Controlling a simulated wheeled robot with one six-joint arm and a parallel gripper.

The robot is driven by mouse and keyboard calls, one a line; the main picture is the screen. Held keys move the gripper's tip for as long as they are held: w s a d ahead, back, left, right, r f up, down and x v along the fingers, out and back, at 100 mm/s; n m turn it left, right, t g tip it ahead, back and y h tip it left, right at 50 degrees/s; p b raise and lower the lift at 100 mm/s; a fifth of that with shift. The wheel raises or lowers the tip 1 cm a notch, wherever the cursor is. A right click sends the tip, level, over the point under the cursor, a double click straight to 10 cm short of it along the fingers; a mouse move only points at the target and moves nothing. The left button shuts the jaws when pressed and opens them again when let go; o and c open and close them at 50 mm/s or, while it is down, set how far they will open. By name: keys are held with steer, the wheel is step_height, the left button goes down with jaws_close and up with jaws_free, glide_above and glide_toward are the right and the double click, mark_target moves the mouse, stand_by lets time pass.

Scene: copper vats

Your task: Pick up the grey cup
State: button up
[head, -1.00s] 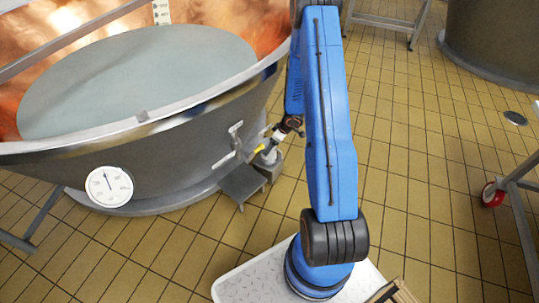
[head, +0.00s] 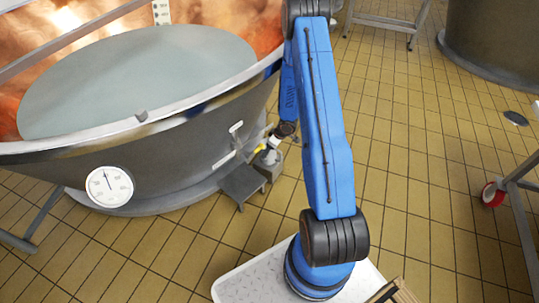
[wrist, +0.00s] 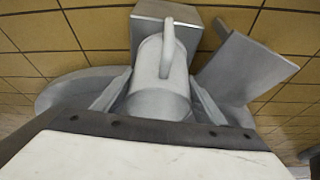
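The grey cup (wrist: 160,85) is close ahead in the wrist view, with its handle toward the top of the picture. In the head view the cup (head: 267,158) is small, on the grey stand beside the vat. My gripper (wrist: 160,80) has one finger on each side of the cup. The fingers are apart, and I see no clear grip on it. In the head view my gripper (head: 272,145) is just above the cup, its fingertips too small to make out.
A large copper vat (head: 130,135) with a steel rim and a round gauge (head: 109,187) stands at left. A grey step (head: 242,184) is next to the stand. A yellow valve handle (head: 260,148) is close to my gripper. The tiled floor at right is mostly clear.

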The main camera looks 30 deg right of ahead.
steer(key=c, duration=0.4)
steer(key=shift+o, duration=0.2)
